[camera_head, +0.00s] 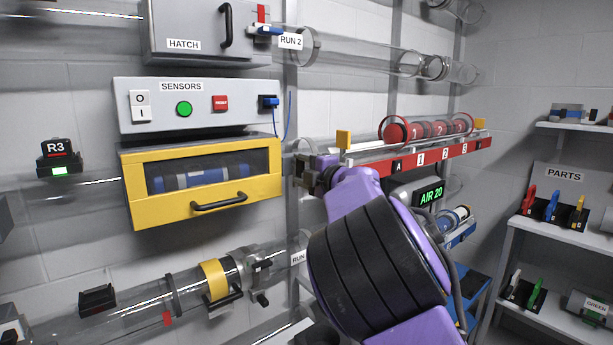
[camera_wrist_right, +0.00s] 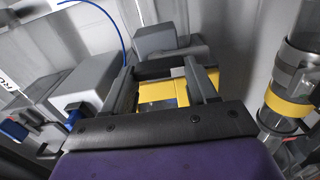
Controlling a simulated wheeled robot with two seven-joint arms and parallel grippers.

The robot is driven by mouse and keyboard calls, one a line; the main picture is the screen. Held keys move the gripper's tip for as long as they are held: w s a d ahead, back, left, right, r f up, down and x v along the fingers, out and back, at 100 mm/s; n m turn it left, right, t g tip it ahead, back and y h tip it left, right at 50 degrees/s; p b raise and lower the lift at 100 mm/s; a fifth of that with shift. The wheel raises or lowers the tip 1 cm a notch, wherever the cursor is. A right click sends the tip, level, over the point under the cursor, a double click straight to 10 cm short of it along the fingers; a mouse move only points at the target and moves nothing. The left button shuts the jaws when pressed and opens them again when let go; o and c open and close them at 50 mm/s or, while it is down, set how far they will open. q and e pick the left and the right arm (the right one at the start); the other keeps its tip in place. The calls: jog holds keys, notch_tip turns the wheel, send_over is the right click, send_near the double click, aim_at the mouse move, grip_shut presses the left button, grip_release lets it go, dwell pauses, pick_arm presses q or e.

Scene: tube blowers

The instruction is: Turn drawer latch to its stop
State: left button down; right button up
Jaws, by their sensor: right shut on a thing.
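The yellow drawer (camera_head: 265,203) with a clear window and a black bar handle (camera_head: 219,203) sits under the sensors box in the head view. It looks closed, and a blue-and-grey tube part shows behind its window. My right gripper (camera_head: 306,173) is just right of the drawer's right edge. In the wrist view its jaws (camera_wrist_right: 172,66) are shut on a part at their tips, beside yellow surfaces (camera_wrist_right: 181,90). I take this part to be the drawer latch; the jaws mostly hide it, and I cannot tell its angle. My left gripper is not in view.
The sensors box (camera_head: 199,105) is above the drawer. A clear tube with a yellow collar (camera_head: 214,280) runs below. A red rack with red canisters (camera_head: 420,155) stands right of my gripper. Shelves of parts (camera_head: 562,235) are at far right.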

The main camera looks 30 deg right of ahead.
jog(key=shift+r+n, duration=0.2)
jog(key=shift+n, duration=0.1)
jog(key=o, duration=1.1)
jog(key=shift+d, duration=0.1)
jog(key=shift+c, duration=0.2)
jog(key=shift+w+f, duration=0.1)
jog(key=shift+f, duration=0.05)
jog(key=s+b, duration=0.3)
jog(key=s, duration=0.7)
jog(key=shift+s+d, duration=0.25)
jog(key=shift+d, duration=0.15)
